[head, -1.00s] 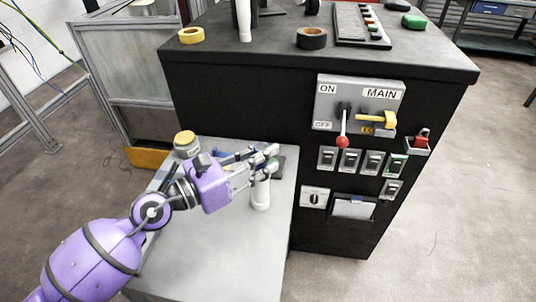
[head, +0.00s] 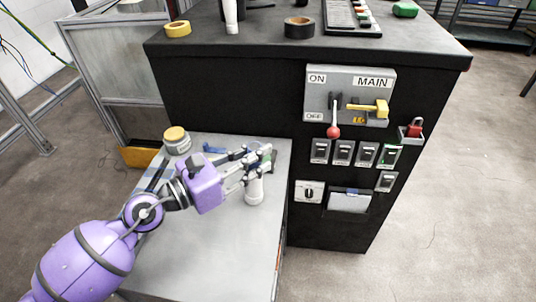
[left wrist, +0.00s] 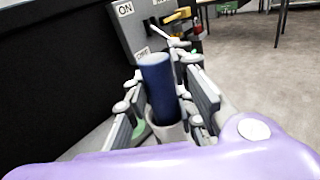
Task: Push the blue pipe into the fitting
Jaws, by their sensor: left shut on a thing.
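The blue pipe (left wrist: 158,88) stands between the fingers of my left gripper (left wrist: 165,98) in the left wrist view. The gripper is shut on it. A pale rim of the white fitting (left wrist: 163,131) shows around the pipe's lower part; how deep the pipe sits in it is hidden. In the head view the white fitting (head: 254,190) stands upright on the grey table, just below the fingertips of my left gripper (head: 258,160). The fingers cover the held pipe in that view. My right gripper is not in view.
A black cabinet (head: 230,95) with a switch panel (head: 318,80) rises behind and right of the table (head: 210,245). A yellow-lidded jar (head: 177,143) and a blue item (head: 214,148) are at the table's back. The table's front is clear.

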